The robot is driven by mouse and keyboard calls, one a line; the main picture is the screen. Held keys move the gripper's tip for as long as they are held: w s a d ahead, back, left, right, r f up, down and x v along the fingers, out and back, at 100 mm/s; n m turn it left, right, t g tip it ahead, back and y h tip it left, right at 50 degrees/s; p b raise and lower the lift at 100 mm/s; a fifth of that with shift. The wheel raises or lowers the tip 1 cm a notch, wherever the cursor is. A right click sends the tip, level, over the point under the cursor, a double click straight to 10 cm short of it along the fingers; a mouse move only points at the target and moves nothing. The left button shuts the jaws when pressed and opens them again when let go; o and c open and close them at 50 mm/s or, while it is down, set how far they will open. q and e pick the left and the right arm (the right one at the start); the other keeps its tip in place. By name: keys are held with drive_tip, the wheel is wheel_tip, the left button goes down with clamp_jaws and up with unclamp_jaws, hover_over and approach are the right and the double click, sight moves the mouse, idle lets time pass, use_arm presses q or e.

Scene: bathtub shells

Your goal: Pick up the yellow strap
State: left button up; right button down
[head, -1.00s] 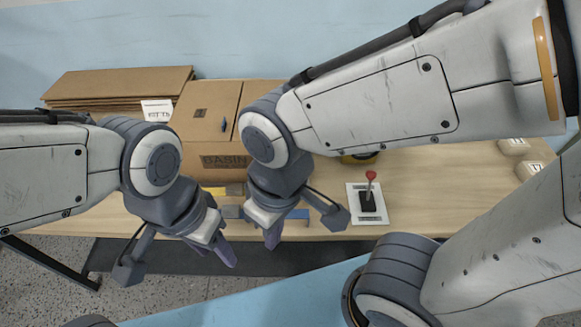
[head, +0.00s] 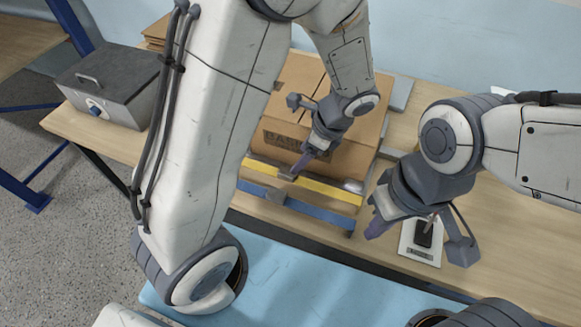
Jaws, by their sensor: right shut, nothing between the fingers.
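The yellow strap (head: 328,190) lies on the table along the front of the cardboard box, with a blue strap (head: 318,209) in front of it. My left gripper (head: 298,170) points down at the yellow strap near its middle. Its purple fingers overlap the strap in the head view, and I cannot tell if they touch it or are open. My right gripper (head: 374,229) is shut and empty, right of the straps near the table's front edge.
The cardboard box (head: 350,158) stands behind the straps. A grey metal case (head: 112,88) is at the table's left end. A white plate with a dark switch (head: 421,240) sits beside my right gripper. Bare wooden table (head: 500,225) is at the right.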

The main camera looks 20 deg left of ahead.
use_arm(q)
hover_over(288, 171)
drive_tip(key=d, duration=0.2)
drive_tip(key=shift+m, duration=0.3)
wheel_tip(288, 171, down, 5)
drive_tip(key=shift+s+r, duration=0.1)
drive_tip(key=shift+s, duration=0.05)
drive_tip(key=shift+x, duration=3.05)
clamp_jaws()
